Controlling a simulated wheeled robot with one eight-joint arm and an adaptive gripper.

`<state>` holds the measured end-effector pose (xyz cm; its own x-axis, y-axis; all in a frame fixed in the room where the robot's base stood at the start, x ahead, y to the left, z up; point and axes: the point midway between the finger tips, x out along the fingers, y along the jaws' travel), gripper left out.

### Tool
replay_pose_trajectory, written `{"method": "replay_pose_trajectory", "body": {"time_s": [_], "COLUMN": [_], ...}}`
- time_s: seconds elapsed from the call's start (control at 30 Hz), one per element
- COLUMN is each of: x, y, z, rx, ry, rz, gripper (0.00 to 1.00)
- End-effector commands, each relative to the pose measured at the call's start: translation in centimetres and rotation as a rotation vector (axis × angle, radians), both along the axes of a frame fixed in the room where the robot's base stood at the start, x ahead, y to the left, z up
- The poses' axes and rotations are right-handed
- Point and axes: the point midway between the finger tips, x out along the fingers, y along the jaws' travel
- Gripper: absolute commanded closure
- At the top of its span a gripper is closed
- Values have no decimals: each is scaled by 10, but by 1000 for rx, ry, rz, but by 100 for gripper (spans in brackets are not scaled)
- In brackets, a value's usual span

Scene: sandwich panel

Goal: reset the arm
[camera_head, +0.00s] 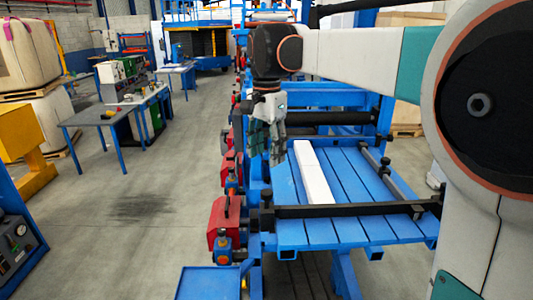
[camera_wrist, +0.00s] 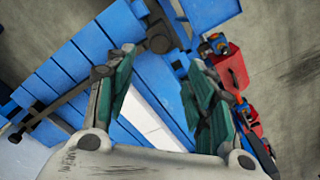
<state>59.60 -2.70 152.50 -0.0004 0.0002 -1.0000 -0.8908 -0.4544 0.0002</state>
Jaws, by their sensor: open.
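My arm reaches in from the right in the head view, and my gripper (camera_head: 268,150) hangs down at the left edge of the blue machine. In the wrist view my gripper (camera_wrist: 163,100) has its two green-padded fingers spread wide apart, with nothing held between them. A long white panel (camera_head: 314,172) lies on the blue slatted table (camera_head: 355,180), to the right of my gripper and apart from it. Part of the panel (camera_wrist: 150,122) also shows beyond the fingers in the wrist view.
A dark bar (camera_head: 345,210) crosses the table's near end. Red boxes (camera_head: 222,222) line the machine's left side. A grey workbench (camera_head: 100,115) stands at the left. The grey floor (camera_head: 150,200) between bench and machine is clear.

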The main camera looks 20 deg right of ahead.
Motion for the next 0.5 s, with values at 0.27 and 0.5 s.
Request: {"method": "replay_pose_trajectory", "body": {"time_s": [0.27,0.5], "x": [-2,-38], "y": [0,6], "z": [0,-5], "rx": [0,-11], "ry": [-4,-89], "rz": [6,156], "gripper": [51,51]}}
